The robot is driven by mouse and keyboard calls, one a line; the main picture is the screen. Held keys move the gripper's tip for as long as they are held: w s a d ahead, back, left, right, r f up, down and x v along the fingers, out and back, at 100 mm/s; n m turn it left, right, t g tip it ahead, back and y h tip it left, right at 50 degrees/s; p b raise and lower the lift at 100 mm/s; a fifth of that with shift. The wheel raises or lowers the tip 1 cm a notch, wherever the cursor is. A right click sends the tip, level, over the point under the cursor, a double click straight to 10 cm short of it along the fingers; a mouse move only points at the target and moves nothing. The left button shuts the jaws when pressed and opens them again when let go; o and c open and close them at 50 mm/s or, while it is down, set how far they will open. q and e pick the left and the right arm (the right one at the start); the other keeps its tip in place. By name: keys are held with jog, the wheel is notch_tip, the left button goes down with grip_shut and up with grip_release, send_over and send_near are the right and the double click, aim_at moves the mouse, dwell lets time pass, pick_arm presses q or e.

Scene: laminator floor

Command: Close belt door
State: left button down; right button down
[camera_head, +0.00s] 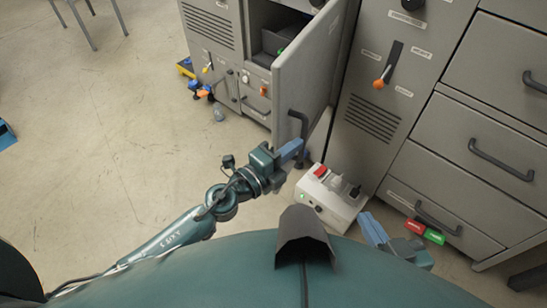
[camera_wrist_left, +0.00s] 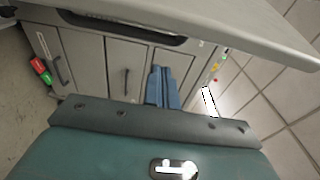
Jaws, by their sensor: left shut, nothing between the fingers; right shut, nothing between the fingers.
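The belt door (camera_head: 308,65) is a grey panel on the cabinet (camera_head: 215,40). It stands open, swung out toward me, and shows a dark compartment (camera_head: 265,18) behind it. Its dark handle (camera_head: 300,125) is near the lower free edge. My left gripper (camera_head: 290,152) is shut and empty, just below the handle in the head view; I cannot tell whether it touches the door. In the left wrist view its blue fingers (camera_wrist_left: 162,86) are together, with the door (camera_wrist_left: 245,28) across the top. My right gripper (camera_head: 374,230) is shut and empty at lower right, partly hidden by my body.
Grey drawers (camera_head: 480,145) and an orange-knobbed lever (camera_head: 383,77) are at right. Red and green blocks (camera_head: 425,231) sit by the drawers.

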aim_at(277, 140)
pick_arm(q)
jog(key=shift+w+a+f+b, duration=0.15)
jog(key=shift+w+a+b, duration=0.45)
jog(key=shift+w+a, duration=0.45)
jog(key=shift+a, duration=0.45)
jog(key=shift+w, duration=0.1)
jog(key=shift+a, duration=0.15)
